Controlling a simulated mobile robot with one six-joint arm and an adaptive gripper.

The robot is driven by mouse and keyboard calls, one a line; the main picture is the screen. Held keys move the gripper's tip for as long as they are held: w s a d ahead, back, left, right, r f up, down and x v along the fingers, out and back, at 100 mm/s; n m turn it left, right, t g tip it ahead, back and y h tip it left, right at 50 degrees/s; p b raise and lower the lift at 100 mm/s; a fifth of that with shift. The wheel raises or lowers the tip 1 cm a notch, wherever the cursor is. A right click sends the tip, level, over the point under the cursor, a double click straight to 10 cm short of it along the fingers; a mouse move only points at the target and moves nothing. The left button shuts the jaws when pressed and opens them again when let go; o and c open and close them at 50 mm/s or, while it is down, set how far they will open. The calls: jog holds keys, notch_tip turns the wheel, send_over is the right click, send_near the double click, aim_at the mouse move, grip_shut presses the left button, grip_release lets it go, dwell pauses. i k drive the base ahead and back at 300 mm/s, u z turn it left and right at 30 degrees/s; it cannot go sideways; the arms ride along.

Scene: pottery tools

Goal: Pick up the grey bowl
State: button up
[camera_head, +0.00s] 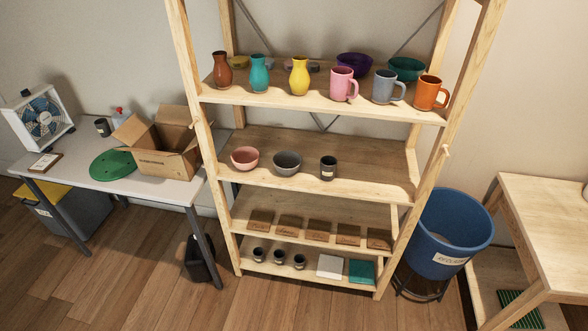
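The grey bowl (287,162) stands upright on the second shelf from the top of the wooden shelf unit (330,188). A pink bowl (244,158) is close to its left, and a dark cup (328,168) with a small label is to its right. The grey bowl appears empty, and its front is unobstructed. My gripper and arm are not in view.
The shelf above holds vases, mugs (388,87) and bowls. Lower shelves hold brown blocks (304,228) and small pots. A table (173,187) with an open cardboard box (162,145) stands left; a blue bin (448,235) and wooden table (550,225) stand right.

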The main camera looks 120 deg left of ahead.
aim_at(287, 163)
jog(key=u, duration=3.1)
jog(key=i, duration=1)
jog(key=u, duration=0.1)
